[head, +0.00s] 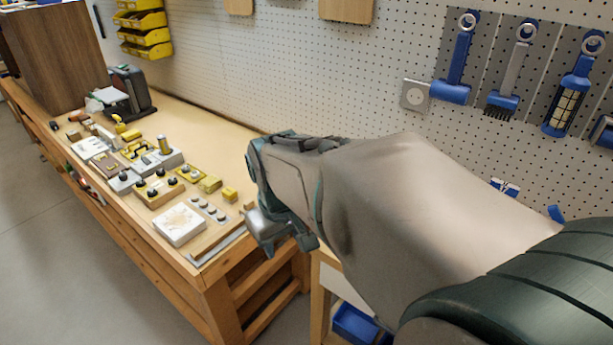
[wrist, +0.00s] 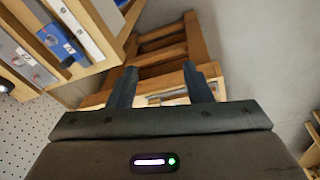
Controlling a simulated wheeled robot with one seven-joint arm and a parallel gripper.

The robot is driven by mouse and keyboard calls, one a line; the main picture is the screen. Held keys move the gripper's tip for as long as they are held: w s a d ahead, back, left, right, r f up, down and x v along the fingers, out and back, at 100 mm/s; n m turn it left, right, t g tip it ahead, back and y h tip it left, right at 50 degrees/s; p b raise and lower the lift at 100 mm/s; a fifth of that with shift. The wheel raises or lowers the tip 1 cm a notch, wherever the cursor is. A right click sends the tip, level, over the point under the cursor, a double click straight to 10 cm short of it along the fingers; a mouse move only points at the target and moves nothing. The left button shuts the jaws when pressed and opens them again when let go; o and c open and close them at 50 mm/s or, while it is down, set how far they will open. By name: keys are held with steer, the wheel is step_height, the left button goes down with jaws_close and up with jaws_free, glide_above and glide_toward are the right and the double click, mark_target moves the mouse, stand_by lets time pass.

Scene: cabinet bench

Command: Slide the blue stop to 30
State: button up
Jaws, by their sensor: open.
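My gripper (wrist: 162,85) is open and empty in the wrist view, its two dark fingers apart. In the head view my gripper (head: 278,232) hangs past the bench's right end. A blue block (wrist: 56,42) with white marks sits on a pale grey strip at the upper left of the wrist view, left of my fingers and apart from them. It looks like the blue stop, but I cannot confirm this. No scale numbers are readable. In the head view my arm covers much of the middle, and I cannot clearly make out the stop.
The wooden bench (head: 225,275) carries yellow and grey fixtures, a white block (head: 180,224) and a metal strip (head: 218,247) near its front corner. A pegboard (head: 300,60) with blue-handled tools stands behind. A blue bin (head: 358,324) is low down. Floor (head: 60,240) is clear at left.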

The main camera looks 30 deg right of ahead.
steer(key=w+d+r+n+g+p, duration=0.15)
steer(key=w+d, duration=0.25)
steer(key=d, duration=0.7)
steer(key=w+d+n+g+p, duration=0.1)
steer(key=w+d+n+p, duration=0.3)
steer(key=d, duration=0.8)
steer(key=f, duration=0.4)
steer(key=f+m, duration=0.1)
steer(key=f, duration=0.4)
steer(key=f+m, duration=0.1)
steer(key=f, duration=0.3)
steer(key=shift+w+a+f+t+y, duration=0.25)
steer(key=shift+w+f+y, duration=0.05)
steer(key=shift+y, duration=0.1)
steer(key=shift+c, duration=0.3)
jaws_close()
